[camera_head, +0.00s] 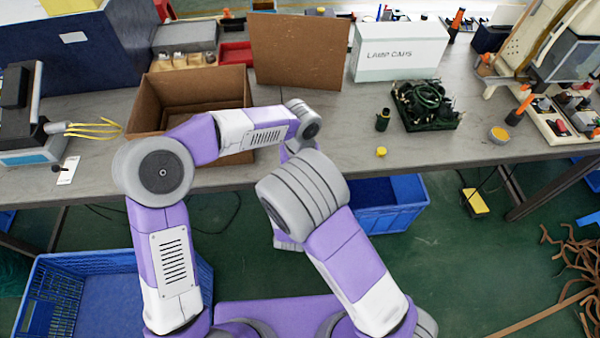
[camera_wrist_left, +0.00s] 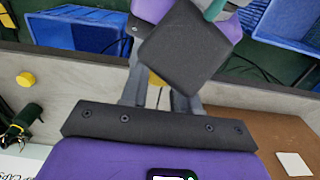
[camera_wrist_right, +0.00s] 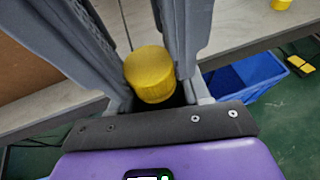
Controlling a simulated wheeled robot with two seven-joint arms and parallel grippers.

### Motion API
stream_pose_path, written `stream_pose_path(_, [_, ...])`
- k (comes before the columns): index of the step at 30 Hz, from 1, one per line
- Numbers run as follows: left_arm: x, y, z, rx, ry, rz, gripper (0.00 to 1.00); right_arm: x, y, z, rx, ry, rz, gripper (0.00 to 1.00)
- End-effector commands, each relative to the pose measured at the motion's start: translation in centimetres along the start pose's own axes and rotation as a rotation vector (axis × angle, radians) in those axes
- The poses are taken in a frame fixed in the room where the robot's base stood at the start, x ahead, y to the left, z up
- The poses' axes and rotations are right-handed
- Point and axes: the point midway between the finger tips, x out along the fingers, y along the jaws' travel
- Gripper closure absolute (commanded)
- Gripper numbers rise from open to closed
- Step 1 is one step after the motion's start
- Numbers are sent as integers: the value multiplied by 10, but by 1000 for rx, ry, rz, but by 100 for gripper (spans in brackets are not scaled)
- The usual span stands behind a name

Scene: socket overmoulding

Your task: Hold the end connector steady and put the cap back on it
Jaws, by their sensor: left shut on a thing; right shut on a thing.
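A yellow cap (camera_wrist_right: 150,75) sits between the two long grey fingers of my right gripper (camera_wrist_right: 137,40), which is shut on it. In the left wrist view, a dark, rounded-square block with a green piece at its upper end, which looks like the end connector (camera_wrist_left: 180,45), is at the fingers of my left gripper (camera_wrist_left: 157,95), shut on it. A bit of yellow (camera_wrist_left: 156,78) shows below this block. The block hides the left fingertips. My arms hide both grippers in the head view. Whether cap and connector touch cannot be told.
Another dark connector (camera_head: 383,120) stands on the table, with a loose yellow cap (camera_head: 381,152) near the front edge. A cable tray (camera_head: 428,127) is behind it to the right. An open cardboard box (camera_head: 150,100) stands on the left. Blue crates (camera_head: 410,215) are below the table.

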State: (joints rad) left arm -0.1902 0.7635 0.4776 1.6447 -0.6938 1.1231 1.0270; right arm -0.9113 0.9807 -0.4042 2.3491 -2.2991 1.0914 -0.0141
Motion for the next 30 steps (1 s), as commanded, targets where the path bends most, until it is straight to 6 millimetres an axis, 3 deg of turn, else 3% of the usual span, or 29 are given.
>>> stream_pose_path(4, [0,0,0,94,1,0,100,0,0,0,0,0,0,100])
stream_pose_path(13, [0,0,0,499,1,0,100,0,0,0,0,0,0,100])
stream_pose_path(25, [0,0,0,565,1,0,100,0,0,0,0,0,0,100])
stream_pose_path(26, [0,0,0,565,1,0,66,0,0,0,0,0,0,100])
stream_pose_path(30, [0,0,0,564,1,0,45,0,0,0,0,0,0,100])
